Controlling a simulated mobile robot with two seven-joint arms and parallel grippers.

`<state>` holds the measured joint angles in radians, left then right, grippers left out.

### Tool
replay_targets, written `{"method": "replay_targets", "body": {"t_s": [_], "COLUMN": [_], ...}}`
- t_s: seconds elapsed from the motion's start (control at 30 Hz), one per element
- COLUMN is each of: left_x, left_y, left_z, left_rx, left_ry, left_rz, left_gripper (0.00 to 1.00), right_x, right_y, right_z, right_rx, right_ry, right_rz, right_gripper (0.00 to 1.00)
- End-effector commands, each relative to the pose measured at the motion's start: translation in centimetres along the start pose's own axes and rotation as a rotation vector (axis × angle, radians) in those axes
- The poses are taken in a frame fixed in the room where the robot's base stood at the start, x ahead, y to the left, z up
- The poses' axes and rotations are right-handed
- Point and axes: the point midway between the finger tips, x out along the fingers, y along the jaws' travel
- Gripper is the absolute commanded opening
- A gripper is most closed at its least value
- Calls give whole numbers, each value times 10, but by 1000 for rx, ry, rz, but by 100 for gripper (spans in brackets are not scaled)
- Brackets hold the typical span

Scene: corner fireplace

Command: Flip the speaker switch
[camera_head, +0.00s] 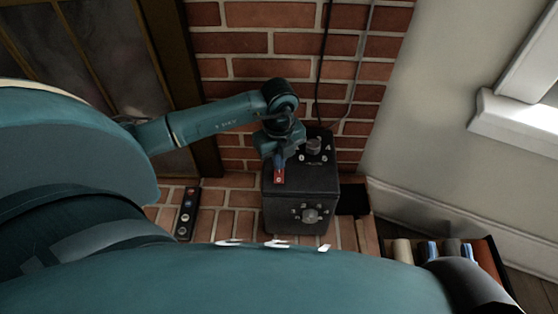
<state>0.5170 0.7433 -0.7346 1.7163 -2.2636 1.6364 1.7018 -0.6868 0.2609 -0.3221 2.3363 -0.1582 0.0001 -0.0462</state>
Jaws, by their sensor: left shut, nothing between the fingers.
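The speaker (303,196) is a black box standing on the brick hearth against the brick wall. Its top carries a dial (314,145) with white numerals, and its front carries a knob (310,215) ringed by small marks. A red switch (279,176) with a white mark sits at the top front edge, on the left side. My left gripper (280,160) is shut and empty, directly above or behind the red switch. I cannot tell whether the fingertips touch it. My right gripper is not in view.
A dark strip with several round buttons (187,213) lies on the hearth, left of the speaker. Cables (323,60) run down the brick wall behind it. A crate of books (487,258) stands at the lower right. A pale wall and window sill (515,120) are on the right.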

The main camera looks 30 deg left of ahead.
Motion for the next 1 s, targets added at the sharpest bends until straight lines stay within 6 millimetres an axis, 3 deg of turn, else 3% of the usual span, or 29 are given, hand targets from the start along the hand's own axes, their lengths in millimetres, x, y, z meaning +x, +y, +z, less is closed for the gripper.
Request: {"method": "replay_targets", "body": {"t_s": [1.0], "left_x": [11], "left_y": [0], "left_z": [0], "left_rx": [0], "left_ry": [0], "left_rz": [1], "left_gripper": [0], "right_x": [0], "right_y": [-2], "right_z": [7], "right_rx": [1], "right_ry": [0], "right_rz": [0], "right_gripper": [36]}}
